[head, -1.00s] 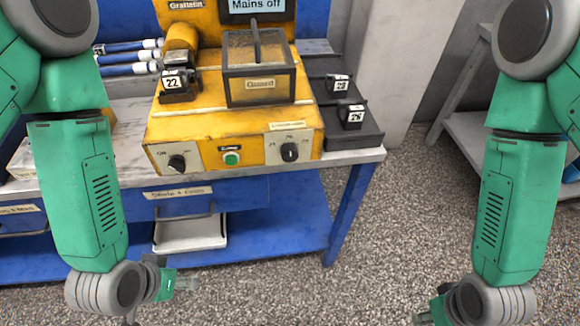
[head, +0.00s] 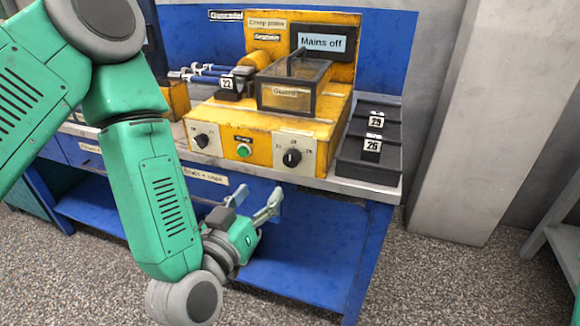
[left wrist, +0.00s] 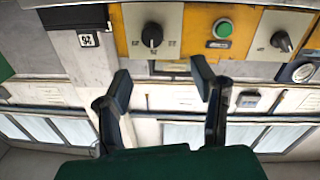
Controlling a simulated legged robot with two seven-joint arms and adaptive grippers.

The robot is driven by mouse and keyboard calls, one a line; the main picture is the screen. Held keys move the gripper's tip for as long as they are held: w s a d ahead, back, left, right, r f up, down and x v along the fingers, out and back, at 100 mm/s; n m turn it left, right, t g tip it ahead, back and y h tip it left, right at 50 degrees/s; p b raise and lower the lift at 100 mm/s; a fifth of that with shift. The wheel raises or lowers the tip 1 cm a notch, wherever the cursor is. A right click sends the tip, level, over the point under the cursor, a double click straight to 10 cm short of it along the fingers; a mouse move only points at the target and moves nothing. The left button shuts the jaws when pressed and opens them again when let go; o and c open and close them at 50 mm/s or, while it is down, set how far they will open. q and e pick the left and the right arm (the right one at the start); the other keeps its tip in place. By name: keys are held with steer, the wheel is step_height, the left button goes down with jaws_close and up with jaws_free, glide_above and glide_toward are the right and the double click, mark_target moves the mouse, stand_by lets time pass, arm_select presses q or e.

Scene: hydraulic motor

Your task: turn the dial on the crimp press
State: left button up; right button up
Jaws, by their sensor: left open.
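The yellow crimp press (head: 270,122) stands on the bench with its screen reading "Mains off". Its front has a black knob (head: 292,157) on a pale plate at right, a green button (head: 244,150), and another black knob (head: 202,141) at left. My left gripper (head: 254,202) is open and empty, below and in front of the press, apart from it. In the left wrist view the picture is inverted; the open fingers (left wrist: 162,80) point towards the numbered dial (left wrist: 152,36), with a gap between. My right gripper is not in view.
A dark guard box (head: 292,98) sits on the press. A black tray (head: 353,160) with number tags 25 and 26 lies to its right. The bench's front edge and a drawer (head: 215,185) lie behind my gripper. Open floor is in front.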

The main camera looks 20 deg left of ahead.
mark_target(291, 161)
arm_select(q)
steer(key=w+d, duration=0.1)
steer(key=w, duration=0.2)
steer(key=w+d, duration=0.1)
steer(key=w, duration=0.2)
steer(key=w+d+b, duration=0.1)
steer(key=w, duration=0.3)
steer(key=shift+d+r, duration=0.1)
steer(key=shift+w, duration=0.4)
steer(key=shift+w+a, duration=0.25)
steer(key=shift+a, duration=0.1)
steer(key=shift+w+a, duration=0.15)
steer(key=shift+a, duration=0.35)
steer(key=shift+d, duration=0.55)
steer(key=c, duration=1.1)
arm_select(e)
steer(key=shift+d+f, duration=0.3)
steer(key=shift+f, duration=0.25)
